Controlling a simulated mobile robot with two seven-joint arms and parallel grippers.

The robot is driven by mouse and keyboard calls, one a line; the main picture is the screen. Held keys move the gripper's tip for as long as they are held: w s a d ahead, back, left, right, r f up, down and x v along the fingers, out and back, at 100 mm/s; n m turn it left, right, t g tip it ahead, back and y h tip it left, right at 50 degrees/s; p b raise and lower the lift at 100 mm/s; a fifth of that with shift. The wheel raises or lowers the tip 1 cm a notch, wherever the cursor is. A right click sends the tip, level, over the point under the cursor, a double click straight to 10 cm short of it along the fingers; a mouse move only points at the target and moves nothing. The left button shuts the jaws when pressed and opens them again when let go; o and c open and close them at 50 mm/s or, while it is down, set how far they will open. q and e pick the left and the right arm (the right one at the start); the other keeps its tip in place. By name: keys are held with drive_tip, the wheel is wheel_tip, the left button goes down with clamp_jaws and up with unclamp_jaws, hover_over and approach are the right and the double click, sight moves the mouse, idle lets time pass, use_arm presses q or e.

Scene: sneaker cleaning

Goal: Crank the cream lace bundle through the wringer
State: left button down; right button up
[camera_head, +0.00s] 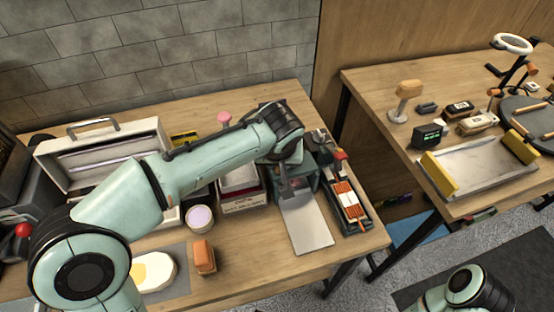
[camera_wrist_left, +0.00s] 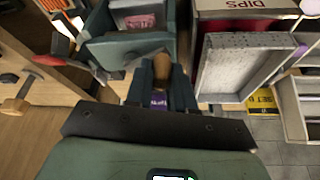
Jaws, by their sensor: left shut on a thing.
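The wringer (camera_head: 308,182) is a teal box-like frame near the table's right side, with a flat metal tray (camera_head: 306,224) sloping out in front. My left arm reaches over to it and hides much of it in the head view. In the left wrist view my left gripper (camera_wrist_left: 162,84) is shut on a wooden knob (camera_wrist_left: 162,64), which looks like the crank handle's grip. The teal wringer body (camera_wrist_left: 128,47) stands just beyond it. I cannot make out the cream lace bundle in either view. My right gripper is out of view.
Right of the wringer lies a rack with an orange-and-white striped piece (camera_head: 348,200). A labelled box (camera_head: 244,203), a lilac-topped tub (camera_head: 200,219) and an orange block (camera_head: 205,257) stand to the left. A second table (camera_head: 420,165) with tools stands across a gap.

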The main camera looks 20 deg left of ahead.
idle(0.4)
use_arm(q)
drive_tip(key=c, duration=1)
unclamp_jaws()
drive_tip(key=shift+r, duration=0.1)
drive_tip(key=p+v, duration=0.2)
drive_tip(key=v, duration=1.1)
drive_tip(key=shift+r, duration=0.1)
